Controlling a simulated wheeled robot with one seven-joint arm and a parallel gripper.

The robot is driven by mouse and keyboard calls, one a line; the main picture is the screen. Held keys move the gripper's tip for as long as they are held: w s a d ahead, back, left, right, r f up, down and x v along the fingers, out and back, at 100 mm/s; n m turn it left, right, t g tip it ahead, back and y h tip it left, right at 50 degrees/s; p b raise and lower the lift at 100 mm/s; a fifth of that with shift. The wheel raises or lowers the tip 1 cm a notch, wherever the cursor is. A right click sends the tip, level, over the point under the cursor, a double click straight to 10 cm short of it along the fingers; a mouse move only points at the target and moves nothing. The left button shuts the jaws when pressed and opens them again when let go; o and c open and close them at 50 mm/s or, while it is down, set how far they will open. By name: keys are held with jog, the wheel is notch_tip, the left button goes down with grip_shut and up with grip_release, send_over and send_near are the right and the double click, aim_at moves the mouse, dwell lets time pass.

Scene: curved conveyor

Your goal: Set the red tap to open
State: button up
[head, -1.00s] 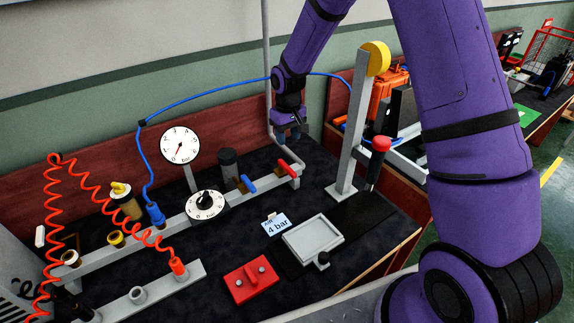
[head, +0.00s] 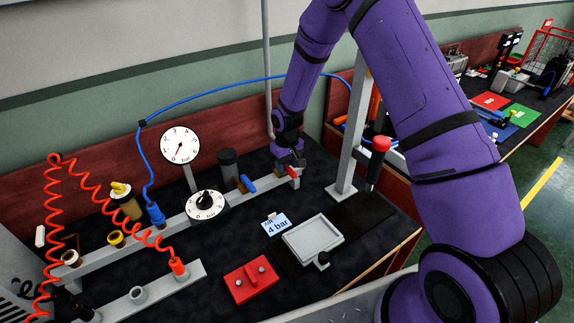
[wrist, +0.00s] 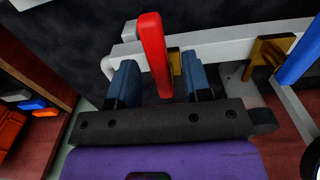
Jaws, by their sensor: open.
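The red tap (head: 293,171) sits near the right end of the grey pipe rail on the bench. My gripper hides most of it in the head view. In the wrist view its red handle (wrist: 152,50) sticks out across the pale pipe from a brass body. My gripper (head: 291,160) is at the tap; in the wrist view its two blue fingers (wrist: 160,80) are open, one on each side of the handle. Gaps show between the handle and both fingers.
A blue tap (head: 248,184) stands just left on the same rail. A dial gauge (head: 180,146), a black-and-white dial (head: 205,204) and a dark cylinder (head: 228,164) stand farther left. A grey upright post (head: 350,150) rises to the right of my gripper. A blue hose arches behind.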

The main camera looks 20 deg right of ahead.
jog(key=shift+f, duration=0.1)
grip_shut()
jog(key=shift+a+m, duration=0.1)
jog(key=shift+m, duration=0.2)
jog(key=a+m, duration=0.1)
jog(key=m, duration=0.3)
jog(key=w+a+m, duration=0.1)
jog(key=m, duration=0.4)
jog(key=a+m, duration=0.2)
jog(key=m, duration=0.3)
jog(key=shift+w, duration=0.3)
jog(key=shift+w+a+m, duration=0.1)
jog(key=shift+w+m, duration=0.15)
jog(key=shift+m, duration=0.6)
jog(key=shift+w+a+m, duration=0.1)
jog(key=shift+w+m, duration=0.1)
jog(key=shift+m, duration=0.65)
